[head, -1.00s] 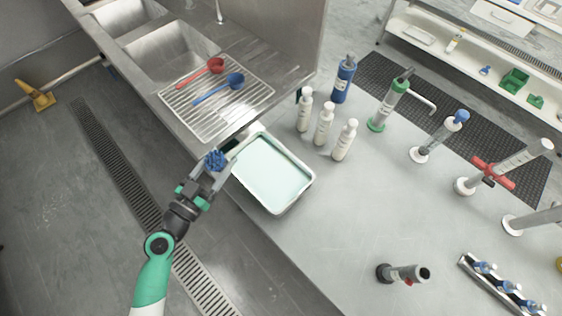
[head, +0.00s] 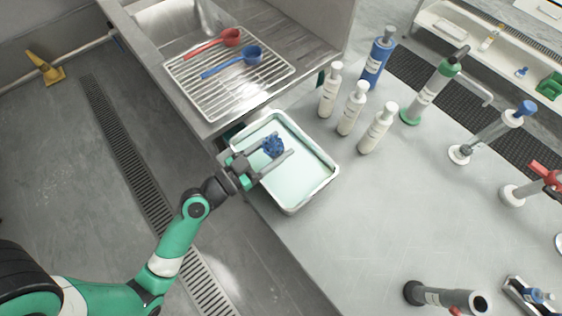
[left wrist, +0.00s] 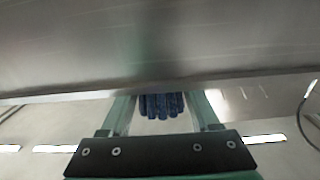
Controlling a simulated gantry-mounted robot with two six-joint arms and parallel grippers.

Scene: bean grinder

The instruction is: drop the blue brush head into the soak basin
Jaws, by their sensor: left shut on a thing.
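The blue brush head (head: 273,146) is between the fingers of my left gripper (head: 277,148), which is shut on it. In the head view both appear over the soak basin (head: 318,190), a white-rimmed tray of pale green liquid. How high they are above the liquid is hard to tell. In the left wrist view, the dark blue bristles of the brush head (left wrist: 161,105) show between the two fingers, near the picture's middle. My right gripper is not in view.
The counter (head: 390,210) front middle is clear.

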